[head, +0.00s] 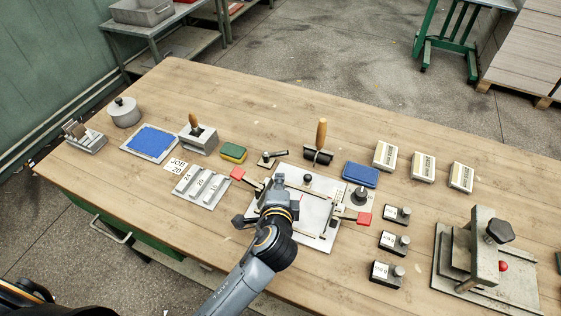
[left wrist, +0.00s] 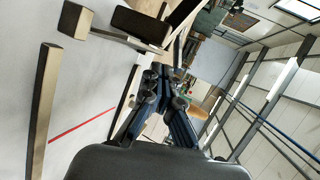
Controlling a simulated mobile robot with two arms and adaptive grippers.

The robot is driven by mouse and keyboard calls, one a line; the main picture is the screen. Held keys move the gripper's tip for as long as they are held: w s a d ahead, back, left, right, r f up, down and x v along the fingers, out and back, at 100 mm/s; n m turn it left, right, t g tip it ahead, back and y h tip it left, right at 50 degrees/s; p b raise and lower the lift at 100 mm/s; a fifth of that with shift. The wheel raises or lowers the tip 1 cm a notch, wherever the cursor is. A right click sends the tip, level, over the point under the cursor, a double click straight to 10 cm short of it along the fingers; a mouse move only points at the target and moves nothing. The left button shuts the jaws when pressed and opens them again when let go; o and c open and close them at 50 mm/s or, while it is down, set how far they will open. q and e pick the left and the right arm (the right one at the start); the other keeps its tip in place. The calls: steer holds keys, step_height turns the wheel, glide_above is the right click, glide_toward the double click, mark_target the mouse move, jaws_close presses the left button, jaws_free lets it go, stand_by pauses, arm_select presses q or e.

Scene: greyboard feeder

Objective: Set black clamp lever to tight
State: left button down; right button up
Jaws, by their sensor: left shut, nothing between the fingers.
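A pale fixture plate (head: 318,238) with bars and red tabs lies mid-table. A small clamp with a black-ended lever (head: 273,156) stands at its far left edge, the lever lying nearly flat toward the right. I cannot tell for sure that this is the task's clamp lever, nor its setting. My left gripper (head: 279,180) is over the left part of the plate, nearer me than that lever and apart from it. In the left wrist view its fingers (left wrist: 167,74) are shut and empty, beside a dark block (left wrist: 140,24) on a metal bar. My arm hides part of the plate.
A wooden-handled roller (head: 319,148) and a blue pad (head: 360,174) stand behind the plate. A red tab (head: 237,173) sticks out left, by a stepped grey block (head: 202,186). Small black blocks (head: 394,242) and a press (head: 480,250) stand right. Bare tabletop lies in front.

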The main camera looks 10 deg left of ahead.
arm_select(q)
steer(key=w, duration=0.4)
steer(key=w+a+p, duration=0.1)
steer(key=w, duration=0.1)
arm_select(e)
steer(key=shift+s+r, duration=0.45)
steer(key=shift+r, duration=0.15)
arm_select(q)
steer(key=shift+w+f, duration=0.1)
steer(key=shift+w, duration=0.1)
arm_select(e)
steer(key=shift+d+f, duration=0.1)
